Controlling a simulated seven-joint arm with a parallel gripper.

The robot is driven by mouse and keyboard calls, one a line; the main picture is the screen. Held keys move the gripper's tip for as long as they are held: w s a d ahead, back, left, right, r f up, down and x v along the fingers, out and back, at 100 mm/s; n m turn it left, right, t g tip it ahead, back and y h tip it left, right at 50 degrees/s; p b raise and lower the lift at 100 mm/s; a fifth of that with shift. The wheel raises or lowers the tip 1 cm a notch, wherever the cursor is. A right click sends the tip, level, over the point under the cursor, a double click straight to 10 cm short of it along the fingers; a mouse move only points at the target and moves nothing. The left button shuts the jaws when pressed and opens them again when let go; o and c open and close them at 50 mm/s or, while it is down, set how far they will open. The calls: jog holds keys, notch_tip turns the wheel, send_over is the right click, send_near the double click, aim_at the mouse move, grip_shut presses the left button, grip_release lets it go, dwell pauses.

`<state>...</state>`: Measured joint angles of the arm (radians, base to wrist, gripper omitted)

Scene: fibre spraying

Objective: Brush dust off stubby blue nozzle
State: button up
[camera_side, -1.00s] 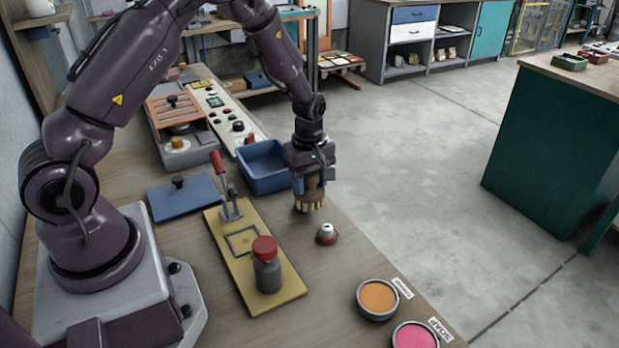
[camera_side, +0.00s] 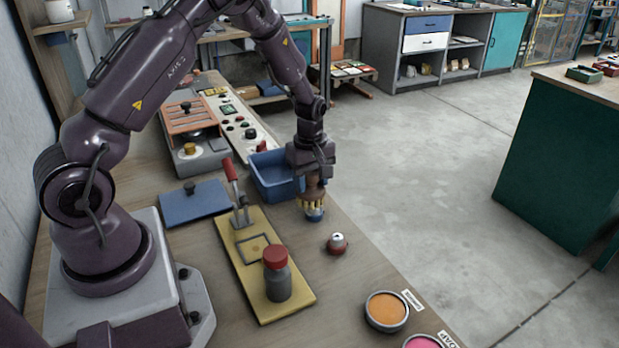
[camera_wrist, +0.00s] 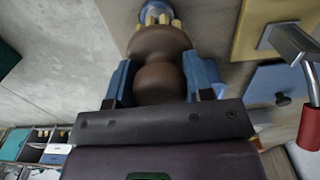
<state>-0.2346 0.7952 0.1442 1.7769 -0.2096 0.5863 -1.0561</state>
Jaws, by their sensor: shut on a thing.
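My gripper (camera_side: 311,180) is shut on a brush with a brown handle (camera_wrist: 160,45) and pale yellow bristles (camera_side: 312,202). The brush points down over the right part of the bench. The stubby blue nozzle (camera_side: 315,216) stands right under the bristles, partly hidden by them. In the wrist view the blue nozzle (camera_wrist: 155,8) shows at the top edge, beyond the bristles, cut off by the frame. The bristles look to be at its top; I cannot tell if they touch. Any dust on it is too small to see.
A blue bin (camera_side: 275,178) is just behind my gripper. A yellow board (camera_side: 290,308) carries a toggle clamp (camera_side: 238,205) and a red-capped grey bottle (camera_side: 277,275). An orange-filled bowl (camera_side: 386,312) sits near the bench's right edge.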

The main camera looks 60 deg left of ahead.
jog(key=shift+d+f, duration=0.2)
jog(key=shift+d, duration=1.05)
jog(key=shift+d+f, duration=0.15)
jog(key=shift+d, duration=1.05)
notch_tip(320, 180, up, 6)
jog(key=shift+a+r, duration=0.2)
jog(key=shift+a, duration=0.1)
jog(key=shift+w+r, duration=0.1)
notch_tip(320, 180, up, 3)
jog(key=shift+f, duration=0.1)
jog(key=shift+f, duration=0.1)
notch_tip(320, 180, down, 6)
jog(key=shift+f, duration=0.25)
